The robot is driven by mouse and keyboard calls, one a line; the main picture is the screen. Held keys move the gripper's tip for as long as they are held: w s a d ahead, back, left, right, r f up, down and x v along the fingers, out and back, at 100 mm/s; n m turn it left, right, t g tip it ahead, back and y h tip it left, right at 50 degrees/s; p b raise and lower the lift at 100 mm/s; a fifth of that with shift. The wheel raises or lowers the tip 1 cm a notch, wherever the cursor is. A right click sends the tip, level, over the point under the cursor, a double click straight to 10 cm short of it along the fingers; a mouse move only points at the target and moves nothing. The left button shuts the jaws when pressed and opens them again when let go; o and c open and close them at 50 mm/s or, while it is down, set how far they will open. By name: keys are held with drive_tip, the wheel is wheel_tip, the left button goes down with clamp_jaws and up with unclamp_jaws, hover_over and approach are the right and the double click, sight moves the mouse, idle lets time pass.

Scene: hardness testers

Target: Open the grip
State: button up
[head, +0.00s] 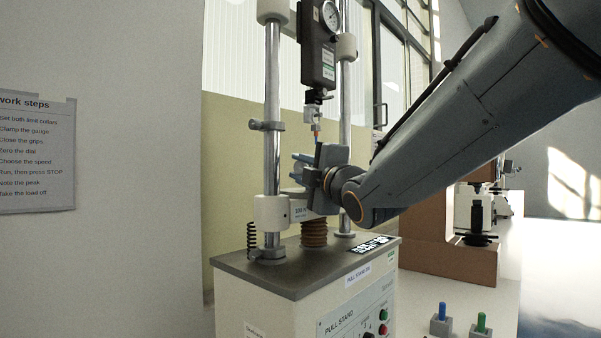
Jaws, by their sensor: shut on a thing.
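The pull stand (300,285) has two chrome columns and a dark gauge (318,50) with a round dial. Below the gauge hangs a small metal fitting (314,97) with a thin orange-tipped piece under it. My gripper (303,171) comes in from the right, between the columns, just below that fitting and above the white crosshead (271,212). Its blue-grey fingers point left. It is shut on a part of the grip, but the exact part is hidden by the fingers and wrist.
A brown bellows (314,233) stands under the crosshead. A black spring (252,238) is beside the left column. Blue (442,311) and green (481,322) handled pieces stand at front right. Another tester (476,215) in a brown frame is behind. A work steps sheet (37,150) hangs left.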

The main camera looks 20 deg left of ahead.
drive_tip(key=o, duration=0.8)
drive_tip(key=shift+c, duration=0.2)
drive_tip(key=b+v, duration=0.2)
drive_tip(key=v, duration=0.6)
